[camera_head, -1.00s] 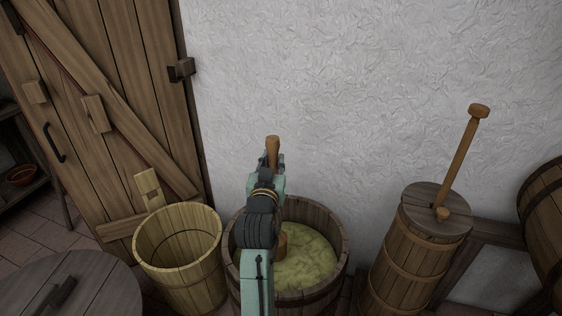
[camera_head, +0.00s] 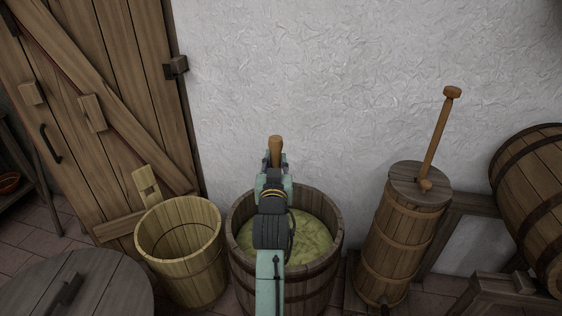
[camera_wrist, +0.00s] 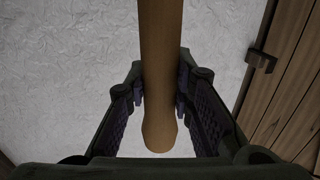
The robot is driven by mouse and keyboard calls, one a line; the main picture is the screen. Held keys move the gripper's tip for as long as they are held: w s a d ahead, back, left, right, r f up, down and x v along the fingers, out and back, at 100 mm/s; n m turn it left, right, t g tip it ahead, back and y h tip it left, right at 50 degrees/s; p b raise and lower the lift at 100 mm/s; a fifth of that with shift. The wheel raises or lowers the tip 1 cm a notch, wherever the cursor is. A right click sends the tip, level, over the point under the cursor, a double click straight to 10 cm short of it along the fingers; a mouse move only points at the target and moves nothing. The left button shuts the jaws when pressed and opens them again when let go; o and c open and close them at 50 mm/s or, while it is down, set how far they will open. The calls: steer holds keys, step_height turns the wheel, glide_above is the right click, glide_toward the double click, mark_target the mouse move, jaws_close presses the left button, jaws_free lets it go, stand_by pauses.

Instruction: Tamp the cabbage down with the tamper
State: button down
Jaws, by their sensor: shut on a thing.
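The tamper (camera_head: 276,144) is a wooden pole. Its top shows above my gripper (camera_head: 273,163) in the head view. In the wrist view the tamper handle (camera_wrist: 160,70) runs between the two fingers of my gripper (camera_wrist: 160,97), which is shut on it. The pale green cabbage (camera_head: 314,236) lies in a round wooden tub (camera_head: 337,240) against the wall. My arm stands in front of the tub. It hides the tamper's lower end, so I cannot tell whether that end touches the cabbage.
A lighter, empty-looking bucket (camera_head: 152,255) stands left of the tub. A lidded churn (camera_head: 403,235) with an upright stick stands to the right. A barrel (camera_head: 535,185) lies on a rack at far right. A round wooden lid (camera_head: 110,290) is at front left.

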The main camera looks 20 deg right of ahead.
steer(key=shift+s, duration=0.15)
steer(key=shift+f+b, duration=1.7)
steer(key=shift+f, duration=0.2)
steer(key=shift+f+b, duration=0.5)
steer(key=shift+f, duration=0.45)
steer(key=shift+r+p, duration=2.05)
steer(key=shift+r, duration=0.6)
